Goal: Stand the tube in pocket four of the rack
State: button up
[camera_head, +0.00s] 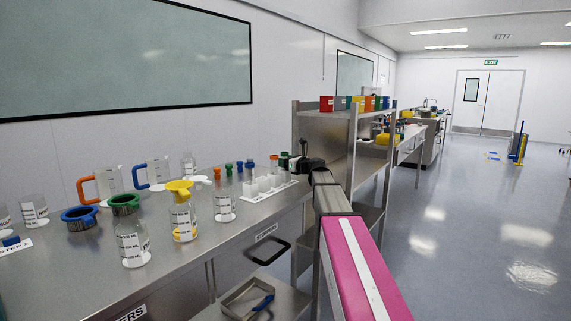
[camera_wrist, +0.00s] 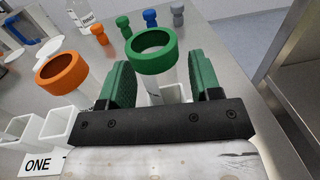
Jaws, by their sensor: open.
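In the wrist view a clear tube with a green collar (camera_wrist: 152,52) stands between the two green-padded fingers of my gripper (camera_wrist: 163,78). The gripper is open around it, with a finger on each side. A white square pocket (camera_wrist: 174,92) shows beside the tube's lower part; the tube's foot is hidden. A second tube with an orange collar (camera_wrist: 62,72) stands to the left. White rack pockets (camera_wrist: 57,122) show at the left, near a "ONE" label. In the head view the white rack (camera_head: 266,185) lies on the bench, with my gripper (camera_head: 293,163) at its far end.
Stoppers in orange (camera_wrist: 99,34), green (camera_wrist: 123,25), blue (camera_wrist: 150,18) and grey stand behind the tubes. In the head view, bottles (camera_head: 131,240) and beakers crowd the steel bench at left. A steel shelf (camera_head: 326,132) stands beyond my gripper; open floor lies to the right.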

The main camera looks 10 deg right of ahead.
jog(key=v, duration=1.2)
jog(key=shift+r, duration=0.4)
jog(key=shift+s, duration=0.1)
